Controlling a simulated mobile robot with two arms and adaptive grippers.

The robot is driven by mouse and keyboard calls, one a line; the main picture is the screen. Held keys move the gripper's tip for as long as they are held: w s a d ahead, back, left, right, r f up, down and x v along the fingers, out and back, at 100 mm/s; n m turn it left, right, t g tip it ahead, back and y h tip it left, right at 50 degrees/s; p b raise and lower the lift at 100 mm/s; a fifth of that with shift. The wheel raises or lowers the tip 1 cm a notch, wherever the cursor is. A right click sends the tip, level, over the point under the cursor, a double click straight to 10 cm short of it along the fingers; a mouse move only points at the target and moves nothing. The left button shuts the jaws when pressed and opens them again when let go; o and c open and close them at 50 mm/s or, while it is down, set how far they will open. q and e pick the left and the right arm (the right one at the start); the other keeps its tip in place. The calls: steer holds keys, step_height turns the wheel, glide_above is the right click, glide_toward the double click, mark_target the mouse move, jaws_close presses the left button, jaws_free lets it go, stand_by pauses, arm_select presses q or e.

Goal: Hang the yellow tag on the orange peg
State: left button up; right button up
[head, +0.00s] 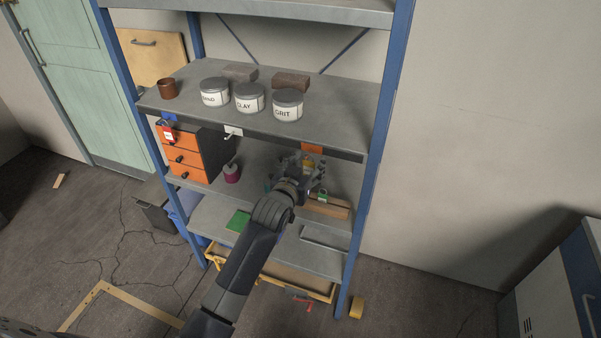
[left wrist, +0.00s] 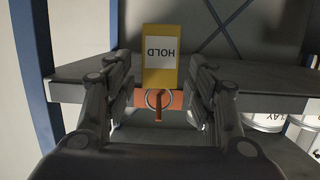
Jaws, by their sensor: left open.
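The yellow tag (left wrist: 163,78) reads HOLD, upside down in the left wrist view. Its metal ring (left wrist: 148,100) appears to be around the orange peg (left wrist: 158,113), which sticks out from an orange plate on the shelf edge. In the head view the orange plate (head: 312,149) is on the right of the shelf edge, with the yellow tag (head: 308,163) just below it, partly hidden by the gripper. My left gripper (head: 306,172) is open. Its fingers (left wrist: 162,70) stand on either side of the tag, with gaps showing. My right gripper is not in view.
A white peg plate (head: 233,131) and a red tag (head: 166,132) under a blue plate are farther left along the edge. Several lidded tins (head: 249,98) stand on the shelf above. An orange drawer unit (head: 187,157) stands on the shelf below. A blue post (head: 383,135) is at right.

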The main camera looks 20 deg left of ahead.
arm_select(q)
steer(key=v, duration=1.2)
steer(key=s+f+g+b, duration=0.15)
steer(key=s+f, duration=0.25)
steer(key=f, duration=0.9)
steer(key=s+f+m+g+b, duration=0.1)
steer(key=s+f+g, duration=0.3)
steer(key=f, duration=1)
steer(key=s+f+g+b, duration=0.15)
steer(key=s+f, duration=0.35)
steer(key=f, duration=0.8)
steer(key=s+a+f+g, duration=0.1)
steer(key=s+f+g, duration=0.1)
steer(key=s+f, duration=0.5)
steer(key=s+a+f+g+b, duration=0.1)
steer(key=s+f+g, duration=0.2)
steer(key=s+f, duration=0.5)
steer(key=s+a+f+m+g+b, duration=0.1)
steer(key=s+f, duration=0.7)
steer(key=s, duration=1.3)
steer(key=shift+s+g+y, duration=0.2)
steer(key=shift+g+y, duration=0.1)
steer(key=shift+g, duration=0.5)
steer(key=shift+a+f, duration=0.1)
